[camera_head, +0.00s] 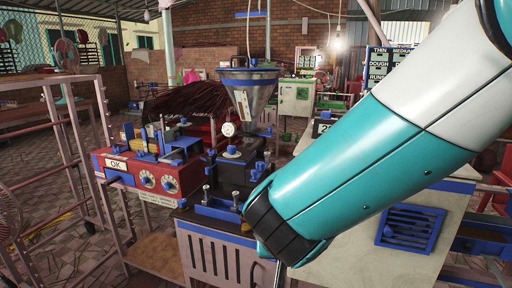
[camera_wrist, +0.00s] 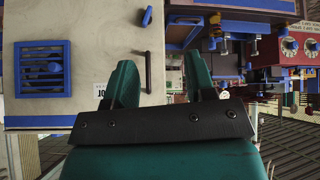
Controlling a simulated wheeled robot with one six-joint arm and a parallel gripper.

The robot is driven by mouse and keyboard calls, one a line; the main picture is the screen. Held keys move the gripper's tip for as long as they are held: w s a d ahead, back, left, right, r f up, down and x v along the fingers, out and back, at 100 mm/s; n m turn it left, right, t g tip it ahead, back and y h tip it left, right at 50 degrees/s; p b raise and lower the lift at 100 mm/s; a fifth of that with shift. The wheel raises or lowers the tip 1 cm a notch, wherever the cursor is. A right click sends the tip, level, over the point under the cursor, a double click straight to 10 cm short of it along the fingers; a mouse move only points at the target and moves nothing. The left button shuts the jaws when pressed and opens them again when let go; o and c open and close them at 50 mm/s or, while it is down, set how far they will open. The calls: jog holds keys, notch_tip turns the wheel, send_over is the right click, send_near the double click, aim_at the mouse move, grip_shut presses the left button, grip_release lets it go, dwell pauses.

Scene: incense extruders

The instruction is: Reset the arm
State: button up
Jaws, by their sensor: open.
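My gripper (camera_wrist: 161,68) shows in the wrist view with its two green fingers apart and nothing between them. Its fingers point toward the pale cabinet front (camera_wrist: 105,70) and a dark machine beside it, apparently not touching either. In the head view my teal and white arm crosses from the upper right down to the middle. My gripper cannot be made out there. The extruder (camera_head: 240,175), with a metal hopper (camera_head: 249,95) on top, stands just left of the arm's dark lower end.
A red control box (camera_head: 158,180) with dials and an OK label is at left. The pale cabinet (camera_head: 375,262) with a blue vent (camera_head: 409,228) lies beneath and right of the arm. A pink metal rack (camera_head: 60,125) stands far left. Tiled floor is open between rack and machines.

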jog(key=s+d+r+n+g+y+p, duration=0.3)
jog(key=s+d+r+n, duration=0.1)
jog(key=s+r, duration=0.4)
jog(key=s+d+r+n+g+y+p, duration=0.2)
jog(key=s+d+r+n+g+p, duration=0.1)
jog(key=s+r, duration=0.5)
jog(key=s+d+n+g, duration=0.1)
jog(key=s+d, duration=0.1)
jog(key=s, duration=0.1)
jog(key=shift+s+r+y, duration=0.2)
jog(key=shift+s+y, duration=0.1)
jog(key=shift+y, duration=0.1)
